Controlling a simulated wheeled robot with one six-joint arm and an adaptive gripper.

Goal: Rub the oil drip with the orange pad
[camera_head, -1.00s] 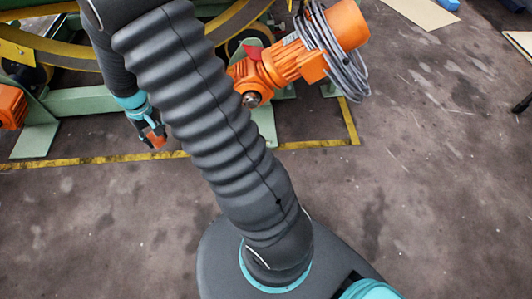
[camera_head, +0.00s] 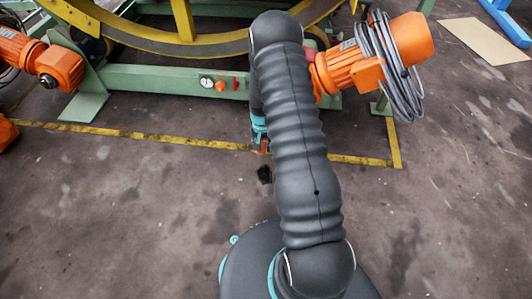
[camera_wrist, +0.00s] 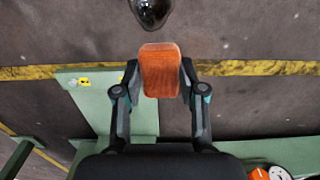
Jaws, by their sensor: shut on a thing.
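The orange pad (camera_wrist: 161,70) is a rounded block clamped between the two fingers of my gripper (camera_wrist: 160,80). In the head view, the pad (camera_head: 264,146) shows as a small orange spot below my gripper (camera_head: 260,138), partly hidden by my arm. The oil drip (camera_wrist: 151,11) is a glossy black patch at the top edge of the wrist view, cut off there. It lies just beyond the pad, with a small gap in the picture. In the head view, the oil drip (camera_head: 264,174) is a dark spot on the floor, just below the pad in the picture.
The green frame (camera_head: 150,82) of the ring machine stands behind my gripper, with an orange motor (camera_head: 345,72) and coiled grey cable (camera_head: 395,70) at right. A yellow floor line (camera_head: 130,134) runs in front of it. The floor nearer me is mostly clear.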

